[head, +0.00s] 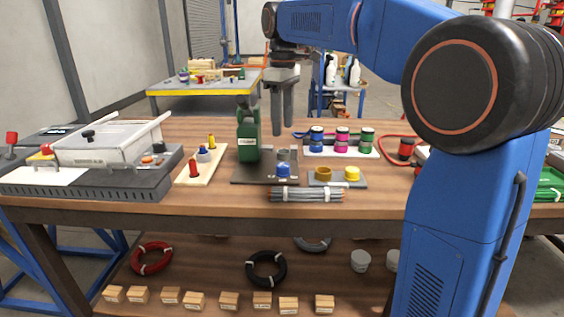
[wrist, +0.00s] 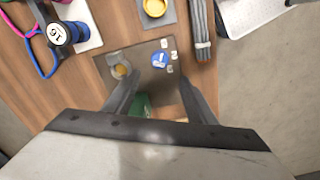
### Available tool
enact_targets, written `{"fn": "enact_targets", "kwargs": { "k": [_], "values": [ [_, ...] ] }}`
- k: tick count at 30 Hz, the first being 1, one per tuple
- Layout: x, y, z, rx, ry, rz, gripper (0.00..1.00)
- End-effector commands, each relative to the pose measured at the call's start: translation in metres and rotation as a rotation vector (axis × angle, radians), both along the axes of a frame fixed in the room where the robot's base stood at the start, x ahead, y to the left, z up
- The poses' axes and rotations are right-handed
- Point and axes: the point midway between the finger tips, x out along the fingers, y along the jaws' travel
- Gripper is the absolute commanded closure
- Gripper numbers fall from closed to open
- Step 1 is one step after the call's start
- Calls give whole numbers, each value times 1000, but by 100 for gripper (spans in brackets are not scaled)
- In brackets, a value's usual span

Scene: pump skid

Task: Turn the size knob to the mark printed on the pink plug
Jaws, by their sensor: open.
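The blue knob (head: 284,171) sits on a dark plate (head: 245,179) at the front of a green press-like tool (head: 248,140). In the wrist view the knob (wrist: 160,59) shows a white pointer line, with small white tags around its right side, too small to read. The pink plug (head: 342,138) stands in a white holder between a blue plug (head: 317,138) and a green plug (head: 367,140); its mark is not readable. My gripper (head: 283,131) is open and empty, pointing down above the plate. In the wrist view its fingertips (wrist: 158,78) appear just below the knob.
A blue plug marked 16 (wrist: 57,33) shows in the wrist view. A grey post (head: 283,154) stands behind the knob. A yellow cap (head: 352,174) is to its right, and a grey cable bundle (head: 306,194) lies at the table's front. Colored pegs (head: 203,155) stand left.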

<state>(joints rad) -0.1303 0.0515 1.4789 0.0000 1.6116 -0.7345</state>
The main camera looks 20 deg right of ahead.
Motion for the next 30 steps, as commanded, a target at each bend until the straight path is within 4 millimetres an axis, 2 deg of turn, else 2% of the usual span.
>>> {"fn": "enact_targets", "kwargs": {
  "k": [9,18,24,30],
  "values": [
    [-1,0,-58,0,1,-1,49],
    [-1,0,-106,0,1,-1,49],
    [0,0,-123,0,0,-1,49],
    [0,0,-127,1,-1,-1,49]
  ]
}}
